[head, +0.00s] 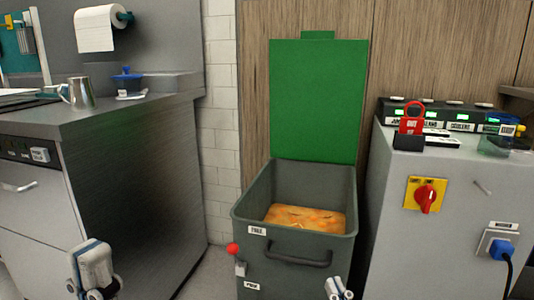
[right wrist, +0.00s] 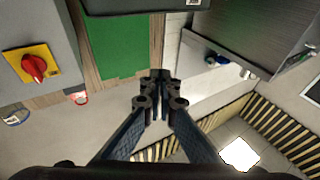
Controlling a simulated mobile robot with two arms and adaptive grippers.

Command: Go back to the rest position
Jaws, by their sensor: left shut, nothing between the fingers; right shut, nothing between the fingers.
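My left gripper (head: 95,284) is at the lower left of the head view, in front of the steel counter unit. It is shut and empty. My right gripper (head: 338,289) is at the bottom edge of the head view, in front of the green bin. Only a small part of it shows there. In the right wrist view, my right gripper (right wrist: 160,78) has its fingertips together with nothing between them.
An open bin (head: 245,212) with orange pulp inside stands ahead, its green lid (head: 318,100) raised. A steel counter (head: 130,190) is at left. A grey cabinet (head: 395,240) with a red switch (head: 425,197) and plugged cable (head: 503,250) is at right.

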